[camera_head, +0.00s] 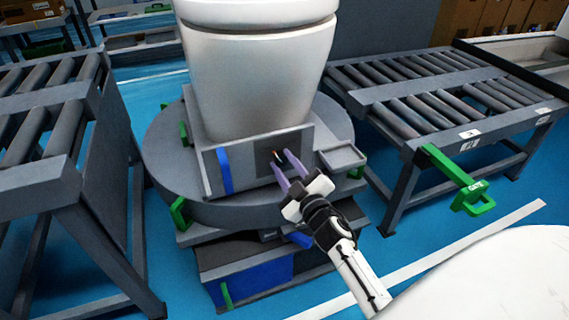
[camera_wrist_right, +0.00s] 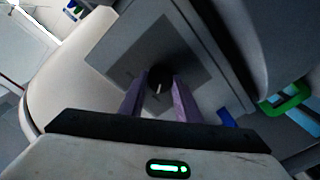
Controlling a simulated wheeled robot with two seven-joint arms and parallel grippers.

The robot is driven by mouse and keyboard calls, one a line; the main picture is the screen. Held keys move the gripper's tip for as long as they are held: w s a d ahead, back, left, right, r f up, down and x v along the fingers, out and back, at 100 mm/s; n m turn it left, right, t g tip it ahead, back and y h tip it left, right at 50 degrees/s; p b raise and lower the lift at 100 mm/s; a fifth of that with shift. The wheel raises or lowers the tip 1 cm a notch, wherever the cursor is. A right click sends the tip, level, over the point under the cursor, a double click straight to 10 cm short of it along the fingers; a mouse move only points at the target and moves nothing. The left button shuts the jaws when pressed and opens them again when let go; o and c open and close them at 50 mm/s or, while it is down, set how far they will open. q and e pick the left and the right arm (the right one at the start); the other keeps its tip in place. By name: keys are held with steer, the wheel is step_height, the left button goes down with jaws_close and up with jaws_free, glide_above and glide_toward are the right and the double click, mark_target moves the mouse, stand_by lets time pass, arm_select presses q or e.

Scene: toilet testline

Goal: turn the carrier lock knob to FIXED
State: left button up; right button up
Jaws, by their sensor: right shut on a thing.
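The carrier lock knob (camera_head: 281,157) is a small dark knob on the grey front panel (camera_head: 246,168) of the round carrier. In the right wrist view the knob (camera_wrist_right: 160,76) is dark and round with a pale pointer line, set in a darker square plate (camera_wrist_right: 185,50). My right gripper (camera_head: 283,168) has its two purple fingers on either side of the knob and is shut on it. It also shows in the right wrist view (camera_wrist_right: 161,88). The plate's markings are too small to read. My left gripper is not in view.
A white toilet (camera_head: 258,75) stands on the grey round carrier (camera_head: 168,160). A small open tray (camera_head: 343,157) juts out right of the panel. Roller conveyors stand at left (camera_head: 45,105) and right (camera_head: 440,95); a green gate handle (camera_head: 470,195) sticks out at right.

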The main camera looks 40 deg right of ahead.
steer(key=shift+m+p, duration=0.45)
steer(key=shift+m, duration=0.75)
steer(key=m+p, duration=0.2)
steer(key=m, duration=0.3)
steer(key=shift+m, duration=0.3)
steer(key=shift+m+h+p, duration=0.3)
steer(key=shift+m+p, duration=0.25)
steer(key=shift+m, duration=0.35)
steer(key=m+p, duration=0.1)
steer(key=m, duration=0.3)
steer(key=shift+t, duration=0.3)
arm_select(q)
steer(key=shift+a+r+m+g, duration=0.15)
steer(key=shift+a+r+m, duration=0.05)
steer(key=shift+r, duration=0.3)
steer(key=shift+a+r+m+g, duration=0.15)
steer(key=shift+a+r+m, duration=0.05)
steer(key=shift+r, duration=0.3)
arm_select(e)
steer(key=shift+m, duration=0.8)
steer(key=o, duration=1.1)
